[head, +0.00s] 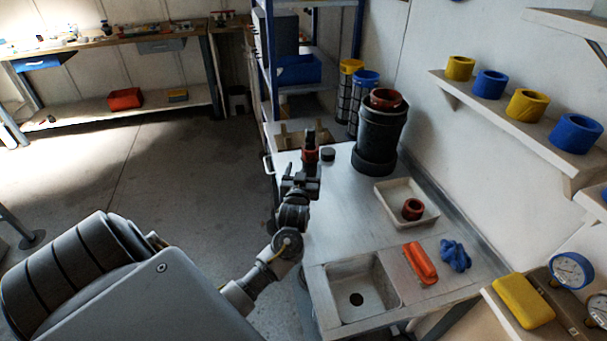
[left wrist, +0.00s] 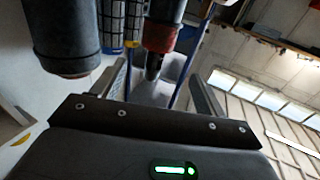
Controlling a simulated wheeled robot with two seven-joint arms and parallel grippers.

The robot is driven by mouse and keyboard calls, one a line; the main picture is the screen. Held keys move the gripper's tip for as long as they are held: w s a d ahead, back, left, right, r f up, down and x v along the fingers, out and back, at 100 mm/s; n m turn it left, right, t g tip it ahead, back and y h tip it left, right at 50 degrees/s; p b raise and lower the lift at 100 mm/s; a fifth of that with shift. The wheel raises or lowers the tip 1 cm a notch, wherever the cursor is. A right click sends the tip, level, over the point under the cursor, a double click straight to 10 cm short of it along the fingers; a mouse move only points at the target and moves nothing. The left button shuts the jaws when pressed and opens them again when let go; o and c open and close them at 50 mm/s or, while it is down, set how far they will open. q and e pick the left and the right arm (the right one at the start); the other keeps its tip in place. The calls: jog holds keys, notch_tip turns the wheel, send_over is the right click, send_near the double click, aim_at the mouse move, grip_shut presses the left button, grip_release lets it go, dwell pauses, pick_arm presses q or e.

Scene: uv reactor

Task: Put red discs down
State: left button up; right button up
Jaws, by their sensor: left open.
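My left gripper (head: 303,178) is open over the left edge of the metal bench. A dark upright object with a red collar (head: 310,155) and narrow black tip stands just beyond it. In the left wrist view, turned over, the red collar (left wrist: 160,36) shows between the spread fingers; I cannot see contact. A red ring (head: 412,210) lies in a shallow pale tray (head: 392,190). Another red ring (head: 385,98) sits on top of the black cylinder (head: 377,140), which also shows in the left wrist view (left wrist: 66,38). My right gripper is out of view.
A small black round piece (head: 328,154) lies near the collared object. The bench front has a sink (head: 355,290), an orange-red tool (head: 420,263) and blue gloves (head: 455,255). Wall shelves hold yellow and blue rings (head: 490,84). Bare bench (head: 350,215) lies left of the tray.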

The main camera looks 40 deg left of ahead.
aim_at(309, 153)
pick_arm(q)
jog(key=shift+s+d, duration=0.3)
jog(key=shift+s, duration=0.15)
jog(key=shift+o, duration=0.5)
jog(key=shift+r, duration=0.15)
jog(key=shift+w+a+m+p, duration=0.35)
jog(key=shift+w+m, duration=0.55)
jog(key=shift+m, duration=5.1)
jog(key=shift+w+a+m+p, duration=0.15)
jog(key=shift+w+a+m, duration=0.55)
jog(key=shift+m, duration=5.3)
jog(key=shift+w+a+m+p, duration=0.2)
jog(key=shift+w+m, duration=0.9)
jog(key=shift+m, duration=4.9)
jog(key=shift+x, duration=2.6)
jog(key=shift+s+a, duration=0.1)
jog(key=shift+s, duration=0.05)
jog(key=c, duration=1.1)
